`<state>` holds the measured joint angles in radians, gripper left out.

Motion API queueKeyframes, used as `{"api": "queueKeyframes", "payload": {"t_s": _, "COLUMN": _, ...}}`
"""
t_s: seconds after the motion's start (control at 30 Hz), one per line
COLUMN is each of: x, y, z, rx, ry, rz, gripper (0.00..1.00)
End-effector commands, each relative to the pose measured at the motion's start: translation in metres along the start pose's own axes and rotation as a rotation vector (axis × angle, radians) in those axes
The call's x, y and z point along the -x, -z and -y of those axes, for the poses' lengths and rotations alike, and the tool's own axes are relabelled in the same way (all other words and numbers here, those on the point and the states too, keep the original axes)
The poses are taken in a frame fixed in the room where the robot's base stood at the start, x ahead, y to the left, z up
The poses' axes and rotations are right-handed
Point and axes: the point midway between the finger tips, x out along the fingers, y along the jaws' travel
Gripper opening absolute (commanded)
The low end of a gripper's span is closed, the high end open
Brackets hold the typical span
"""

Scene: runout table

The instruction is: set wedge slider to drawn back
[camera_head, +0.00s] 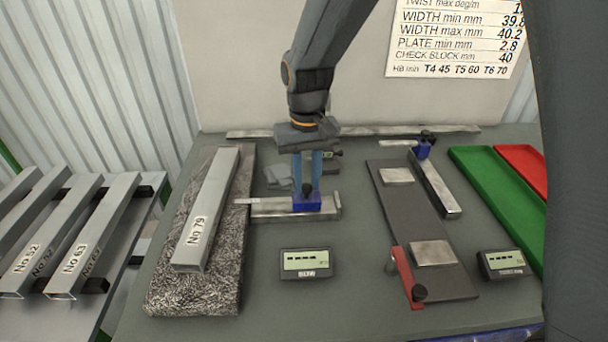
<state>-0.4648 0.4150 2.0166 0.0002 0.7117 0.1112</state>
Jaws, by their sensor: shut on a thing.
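A blue slider block (308,204) sits on a short metal rail (270,209) left of the table's middle. I take it for the wedge slider. A thin pale tongue (246,201) sticks out of the rail's left end, reaching the edge of the speckled slab beside the profile marked No 79 (206,212). My gripper (307,188) points down from above, with its fingers shut on the top of the blue block. The fingers hide part of the block. The block is nearer the rail's right end.
A display (306,263) stands in front of the rail, and a second display (503,264) is at right. The speckled slab (163,285) lies left. A dark plate (400,215) with a red clamp (406,275), another blue-block rail (435,185) and a green tray (500,196) lie right.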

Motion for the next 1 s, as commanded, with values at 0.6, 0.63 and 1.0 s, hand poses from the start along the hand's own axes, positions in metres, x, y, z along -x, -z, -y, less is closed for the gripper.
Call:
{"api": "queueKeyframes", "payload": {"t_s": 0.6, "x": 0.001, "y": -0.008, "z": -0.036, "rx": 0.007, "ry": -0.002, "rz": -0.004, "gripper": 0.00}}
{"api": "queueKeyframes", "payload": {"t_s": 0.63, "x": 0.001, "y": -0.008, "z": -0.036, "rx": 0.007, "ry": -0.002, "rz": -0.004, "gripper": 0.26}}
{"api": "queueKeyframes", "payload": {"t_s": 1.0, "x": 0.001, "y": -0.008, "z": -0.033, "rx": 0.011, "ry": -0.001, "rz": -0.002, "gripper": 0.42}}
